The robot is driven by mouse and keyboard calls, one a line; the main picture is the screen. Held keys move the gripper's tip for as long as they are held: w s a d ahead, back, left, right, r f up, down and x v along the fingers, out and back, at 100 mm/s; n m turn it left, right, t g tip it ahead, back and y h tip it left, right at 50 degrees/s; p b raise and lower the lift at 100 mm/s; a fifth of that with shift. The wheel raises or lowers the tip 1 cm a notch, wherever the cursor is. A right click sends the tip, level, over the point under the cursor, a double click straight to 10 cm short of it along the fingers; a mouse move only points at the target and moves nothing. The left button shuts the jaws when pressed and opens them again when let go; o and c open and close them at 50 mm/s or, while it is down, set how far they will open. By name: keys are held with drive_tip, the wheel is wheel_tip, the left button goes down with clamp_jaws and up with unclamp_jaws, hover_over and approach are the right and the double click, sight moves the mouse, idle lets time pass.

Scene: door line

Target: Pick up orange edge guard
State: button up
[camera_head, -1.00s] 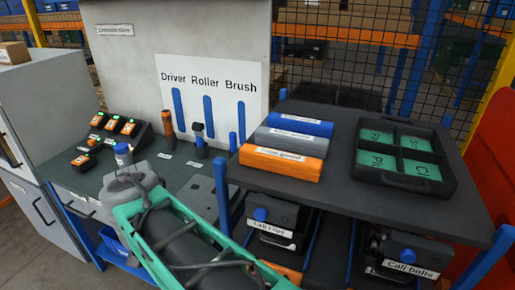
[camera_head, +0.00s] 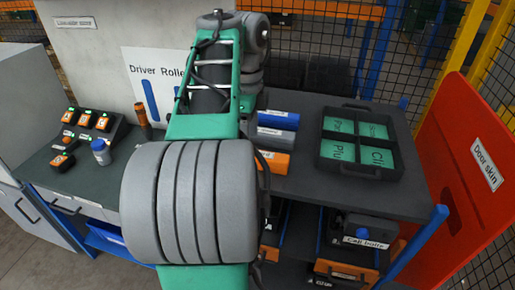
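The orange edge guard (camera_head: 274,162) is an orange block on the dark top of the rack. It is the nearest of three blocks lying in a row, with a grey one (camera_head: 277,141) and a blue one (camera_head: 281,121) behind it. My arm, green and grey, covers the left part of all three blocks. My gripper does not show in the camera_head view, so its state and its distance from the orange edge guard are hidden.
A black tray (camera_head: 397,159) with green compartments stands right of the blocks. A red door skin panel (camera_head: 462,165) leans at the right. A workbench (camera_head: 112,165) with orange-topped devices (camera_head: 85,120) is at the left. Bins, one labelled Cali bolts (camera_head: 366,242), sit below the rack top.

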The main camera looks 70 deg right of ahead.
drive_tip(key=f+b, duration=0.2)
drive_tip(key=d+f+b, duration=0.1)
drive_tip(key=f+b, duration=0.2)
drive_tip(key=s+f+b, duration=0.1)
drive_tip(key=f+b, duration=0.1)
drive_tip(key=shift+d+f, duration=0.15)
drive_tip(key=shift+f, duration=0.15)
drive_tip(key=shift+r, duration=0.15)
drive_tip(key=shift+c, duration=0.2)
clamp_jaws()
